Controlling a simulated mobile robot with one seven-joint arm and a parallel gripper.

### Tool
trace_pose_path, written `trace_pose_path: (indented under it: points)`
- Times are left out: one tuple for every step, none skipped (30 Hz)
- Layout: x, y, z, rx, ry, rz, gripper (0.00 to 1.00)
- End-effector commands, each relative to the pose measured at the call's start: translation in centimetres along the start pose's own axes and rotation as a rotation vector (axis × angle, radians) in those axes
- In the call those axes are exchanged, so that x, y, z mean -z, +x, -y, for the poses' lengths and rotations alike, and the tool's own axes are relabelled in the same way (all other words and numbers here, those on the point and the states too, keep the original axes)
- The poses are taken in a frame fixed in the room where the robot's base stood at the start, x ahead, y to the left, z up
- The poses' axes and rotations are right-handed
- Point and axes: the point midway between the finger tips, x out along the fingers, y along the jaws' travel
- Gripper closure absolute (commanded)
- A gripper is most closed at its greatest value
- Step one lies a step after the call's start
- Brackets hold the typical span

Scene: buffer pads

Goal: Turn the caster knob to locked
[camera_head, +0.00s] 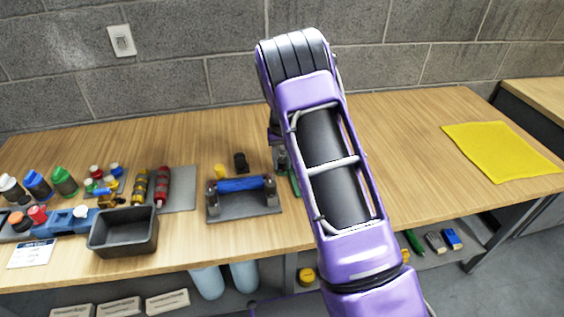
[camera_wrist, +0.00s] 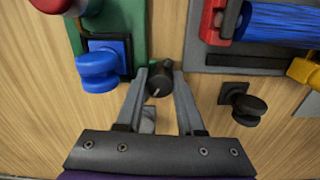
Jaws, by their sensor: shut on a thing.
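In the wrist view, a small dark round knob (camera_wrist: 157,83) with a pale pointer mark sits between the fingertips of my gripper (camera_wrist: 160,76). The fingers are closed on its sides. The pointer mark slants down and to the left in this view. A small grey-white plate (camera_wrist: 148,121) shows on the wood between the fingers, partly covered; I cannot read any lettering on it. In the head view, my purple arm hides the knob and most of the gripper.
Beside the gripper are a green board (camera_wrist: 133,18) with a blue knob (camera_wrist: 97,70), a black knob (camera_wrist: 248,108) and a rack with a blue roller (camera_head: 241,184). A dark bin (camera_head: 123,231) stands left; a yellow cloth (camera_head: 500,148) lies right. Table around the cloth is clear.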

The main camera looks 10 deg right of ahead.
Motion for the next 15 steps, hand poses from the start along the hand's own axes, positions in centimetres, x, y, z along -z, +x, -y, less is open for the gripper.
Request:
trace_pose_path:
  points:
    - [-0.01, -0.01, 0.01, -0.001, 0.044, 0.001, 1.00]
    - [-0.01, -0.01, 0.01, -0.001, 0.073, 0.001, 1.00]
    - [-0.01, -0.01, 0.01, -0.001, 0.111, 0.001, 1.00]
    - [-0.01, -0.02, 0.01, -0.001, 0.139, 0.001, 1.00]
    - [-0.01, -0.02, 0.01, -0.001, 0.168, 0.001, 1.00]
    - [-0.01, -0.02, 0.01, -0.001, 0.206, 0.001, 1.00]
    - [-0.01, -0.03, 0.01, -0.001, 0.234, 0.001, 1.00]
    - [-0.01, -0.03, 0.00, -0.001, 0.262, 0.001, 1.00]
    - [-0.01, -0.04, -0.01, -0.002, 0.301, 0.001, 1.00]
    - [-0.01, -0.04, -0.02, -0.002, 0.329, 0.001, 1.00]
    - [0.00, -0.04, -0.02, -0.002, 0.357, 0.001, 1.00]
    - [0.00, -0.05, -0.03, -0.002, 0.396, 0.001, 1.00]
    - [0.00, -0.05, -0.03, -0.002, 0.424, 0.001, 1.00]
    - [0.00, -0.06, -0.03, -0.002, 0.452, 0.001, 1.00]
    - [0.00, -0.06, -0.02, -0.002, 0.491, 0.001, 1.00]
